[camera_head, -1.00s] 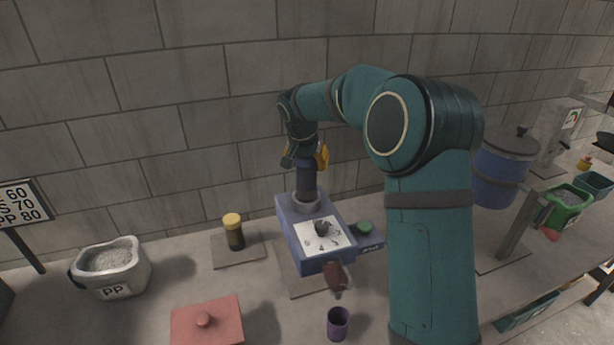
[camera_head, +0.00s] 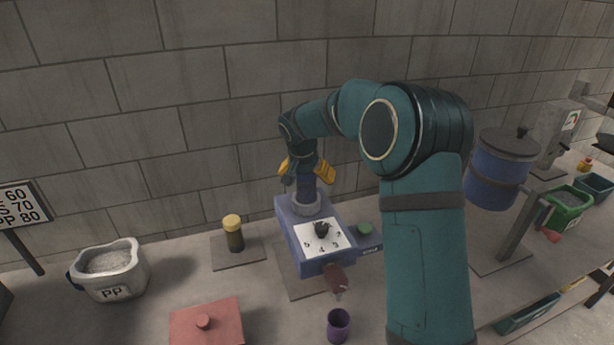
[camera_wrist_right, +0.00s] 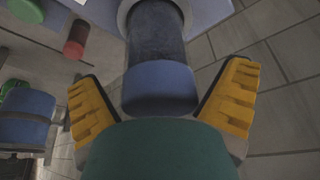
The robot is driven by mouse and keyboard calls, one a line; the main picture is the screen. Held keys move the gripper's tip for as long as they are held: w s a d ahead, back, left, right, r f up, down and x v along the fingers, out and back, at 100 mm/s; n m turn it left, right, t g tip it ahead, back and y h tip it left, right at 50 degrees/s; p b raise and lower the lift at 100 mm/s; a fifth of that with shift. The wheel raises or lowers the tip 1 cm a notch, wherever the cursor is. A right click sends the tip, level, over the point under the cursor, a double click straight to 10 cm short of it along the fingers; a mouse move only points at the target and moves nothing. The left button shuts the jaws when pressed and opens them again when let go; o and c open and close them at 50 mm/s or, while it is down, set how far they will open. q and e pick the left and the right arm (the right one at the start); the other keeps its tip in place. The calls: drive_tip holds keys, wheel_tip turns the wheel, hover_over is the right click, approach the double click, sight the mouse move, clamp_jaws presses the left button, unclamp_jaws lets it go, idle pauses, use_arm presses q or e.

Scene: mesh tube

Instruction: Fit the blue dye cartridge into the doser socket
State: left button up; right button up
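The blue dye cartridge (camera_head: 305,188) stands upright with its lower end inside the grey ring of the doser socket (camera_head: 307,207), on the back of the blue doser (camera_head: 315,240). In the right wrist view the cartridge has a dark clear body (camera_wrist_right: 156,38) and a blue cap (camera_wrist_right: 160,87); the socket ring (camera_wrist_right: 124,14) surrounds its far end. My right gripper (camera_head: 307,172) is open. Its yellow fingers stand on either side of the cap, with gaps showing in the right wrist view (camera_wrist_right: 162,98). How deep the cartridge sits is hidden. My left gripper is not in view.
A yellow-capped cartridge (camera_head: 234,235) stands on a plate left of the doser. A purple cup (camera_head: 338,325) stands below the doser's spout. A blue drum (camera_head: 498,170) stands right of my arm.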

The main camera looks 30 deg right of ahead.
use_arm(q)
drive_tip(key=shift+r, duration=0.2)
use_arm(e)
drive_tip(key=v, duration=1.2)
drive_tip(key=shift+r, duration=0.25)
drive_tip(key=shift+s, duration=0.1)
